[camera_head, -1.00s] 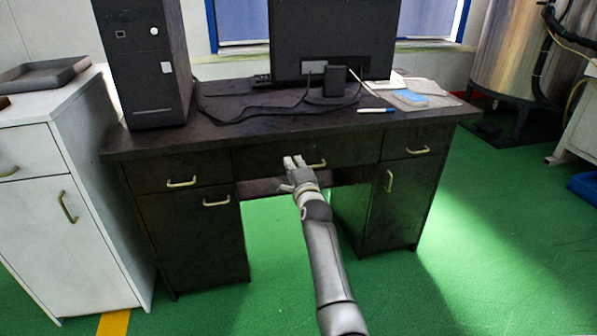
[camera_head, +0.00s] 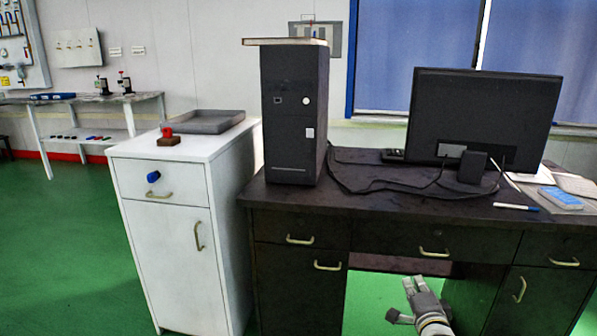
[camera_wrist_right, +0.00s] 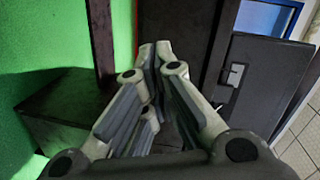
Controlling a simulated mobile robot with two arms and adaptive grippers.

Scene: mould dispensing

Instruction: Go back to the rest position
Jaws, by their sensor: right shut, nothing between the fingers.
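My right gripper (camera_head: 414,284) shows low in the head view, in front of the dark desk and below its middle drawer (camera_head: 435,243). In the right wrist view its fingers (camera_wrist_right: 155,48) come together at the tips, with nothing held between them. The gripper is apart from the drawer handle (camera_head: 434,253) in the picture. My left gripper is in neither view.
The dark desk (camera_head: 385,208) carries a computer tower (camera_head: 293,120), a monitor (camera_head: 480,115) and a pen (camera_head: 515,206). A white cabinet (camera_head: 165,233) with a grey tray (camera_head: 204,121) stands left of it. Green floor (camera_head: 70,225) lies open at left.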

